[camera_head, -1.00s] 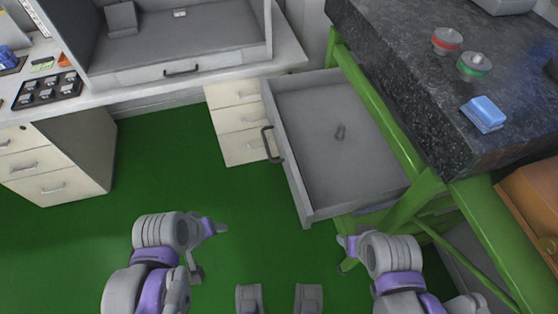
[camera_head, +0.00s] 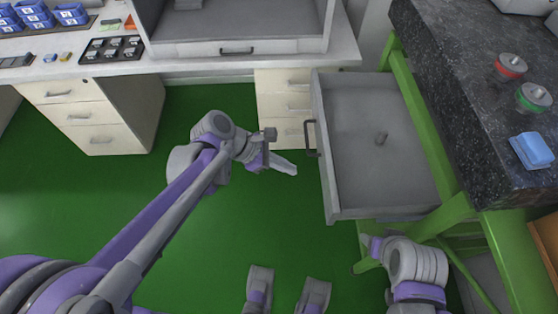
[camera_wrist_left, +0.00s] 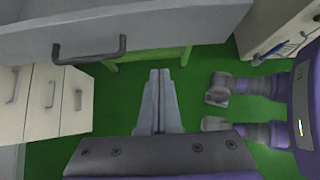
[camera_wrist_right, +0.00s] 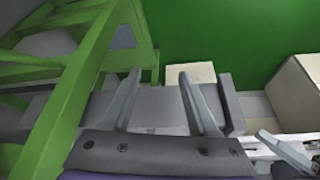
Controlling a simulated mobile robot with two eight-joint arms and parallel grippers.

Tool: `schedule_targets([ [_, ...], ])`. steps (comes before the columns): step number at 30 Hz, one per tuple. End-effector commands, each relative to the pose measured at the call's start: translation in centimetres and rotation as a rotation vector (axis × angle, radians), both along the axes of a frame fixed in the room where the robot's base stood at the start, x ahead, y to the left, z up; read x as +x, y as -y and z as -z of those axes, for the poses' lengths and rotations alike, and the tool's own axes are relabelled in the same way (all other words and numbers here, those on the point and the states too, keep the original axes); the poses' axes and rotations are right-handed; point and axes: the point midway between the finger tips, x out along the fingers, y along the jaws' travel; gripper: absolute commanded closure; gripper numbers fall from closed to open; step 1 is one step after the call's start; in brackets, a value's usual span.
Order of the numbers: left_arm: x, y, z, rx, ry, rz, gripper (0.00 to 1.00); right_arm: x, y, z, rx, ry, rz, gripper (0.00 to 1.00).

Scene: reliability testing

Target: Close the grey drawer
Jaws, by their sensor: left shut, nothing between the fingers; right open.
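The grey drawer (camera_head: 385,185) is pulled out from under the dark stone-topped bench, its dark handle (camera_head: 311,140) facing left. My left gripper (camera_head: 292,168) is shut and empty, left of the drawer front and just below the handle, apart from both. In the left wrist view the drawer front (camera_wrist_left: 180,28) and handle (camera_wrist_left: 90,52) lie beyond the shut fingers (camera_wrist_left: 160,75). My right gripper (camera_wrist_right: 160,75) is open, near the drawer's front corner at the lower right of the head view; its fingertips are partly hidden there.
Green bench legs (camera_head: 425,110) stand right of the drawer. A blue block (camera_head: 532,150) and round red and green pieces lie on the stone top (camera_head: 445,60). White drawers (camera_head: 285,105) stand behind. The green floor (camera_head: 215,275) left of the drawer is clear.

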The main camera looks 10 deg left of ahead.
Motion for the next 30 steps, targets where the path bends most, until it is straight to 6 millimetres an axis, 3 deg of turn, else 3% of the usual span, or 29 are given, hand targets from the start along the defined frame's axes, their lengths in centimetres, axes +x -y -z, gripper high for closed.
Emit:
schedule_targets([
  [5, 0.7, 2.7, 2.9, 0.000, 0.001, 0.004, 1.00, 0.0, 0.0, 0.9, 0.000, -0.003, 0.000, 0.40],
  [12, 1.5, 5.8, 2.8, 0.001, 0.001, 0.003, 1.00, 0.0, 0.0, 0.8, 0.000, -0.003, 0.000, 0.40],
  [30, 1.8, 6.8, 2.7, 0.002, 0.002, 0.001, 1.00, 0.0, 0.0, 0.9, 0.000, -0.003, 0.000, 0.40],
])
